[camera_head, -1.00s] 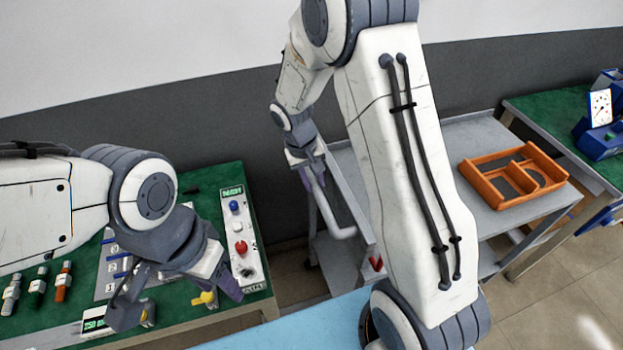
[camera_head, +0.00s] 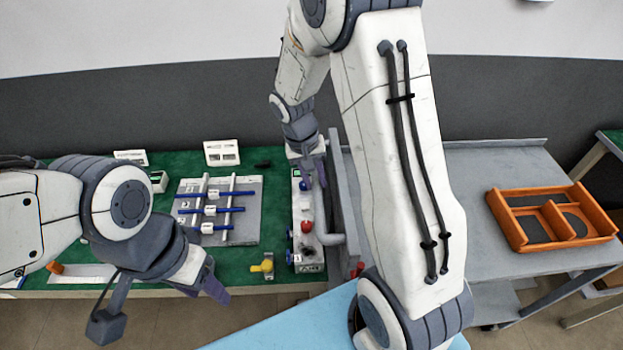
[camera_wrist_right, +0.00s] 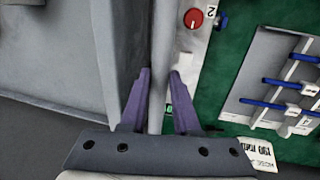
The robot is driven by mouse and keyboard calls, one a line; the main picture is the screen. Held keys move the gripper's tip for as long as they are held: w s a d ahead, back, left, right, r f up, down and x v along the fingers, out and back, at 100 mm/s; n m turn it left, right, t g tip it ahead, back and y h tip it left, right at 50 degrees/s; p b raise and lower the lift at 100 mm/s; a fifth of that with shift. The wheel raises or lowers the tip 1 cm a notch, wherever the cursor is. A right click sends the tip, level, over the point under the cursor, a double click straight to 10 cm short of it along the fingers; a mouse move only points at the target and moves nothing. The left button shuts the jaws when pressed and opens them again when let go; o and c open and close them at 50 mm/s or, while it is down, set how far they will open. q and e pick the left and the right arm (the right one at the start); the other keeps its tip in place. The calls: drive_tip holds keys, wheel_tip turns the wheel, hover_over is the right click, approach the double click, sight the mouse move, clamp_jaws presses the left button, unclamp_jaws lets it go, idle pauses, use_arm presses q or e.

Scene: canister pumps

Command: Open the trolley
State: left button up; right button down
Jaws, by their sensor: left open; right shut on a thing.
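The trolley is a grey metal cart whose flat top (camera_head: 470,170) stands against the dark wall, to the right of the green bench. A grey tubular handle (camera_head: 333,239) is on its left end. My right gripper (camera_head: 314,176) is shut on this handle. The right wrist view shows its purple fingers (camera_wrist_right: 157,105) on both sides of the grey bar (camera_wrist_right: 159,70). My right arm hides part of the trolley. My left gripper (camera_head: 160,300) is open and empty, low in front of the green bench.
An orange divided tray (camera_head: 530,245) sits on the trolley top. The green bench (camera_head: 270,270) carries a panel with a red button (camera_head: 306,226), a plate with blue rods (camera_head: 225,209) and a yellow valve (camera_head: 265,266). The trolley end is very close to the bench. Another table (camera_head: 612,140) stands far right.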

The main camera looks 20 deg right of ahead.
drive_tip(key=shift+w+a, duration=0.2)
drive_tip(key=shift+w, duration=0.05)
drive_tip(key=c, duration=0.7)
unclamp_jaws()
drive_tip(key=shift+a, duration=0.15)
drive_tip(key=shift+o, duration=0.2)
drive_tip(key=shift+s, duration=0.15)
wheel_tip(320, 180, up, 10)
drive_tip(key=a, duration=0.1)
drive_tip(key=shift+w+a+r, duration=0.2)
drive_tip(key=shift+w+a, duration=0.1)
drive_tip(key=shift+w, duration=0.05)
drive_tip(key=s+a+n+y, duration=0.1)
drive_tip(key=s+a+n, duration=0.4)
drive_tip(key=s+a, duration=0.3)
drive_tip(key=s+a+r+n+y, duration=0.1)
drive_tip(key=s+a+n, duration=0.5)
drive_tip(key=s, duration=0.8)
drive_tip(key=shift+s+a+n+t+y, duration=0.3)
drive_tip(key=shift+s+a+t+y, duration=0.15)
drive_tip(key=shift+a, duration=0.45)
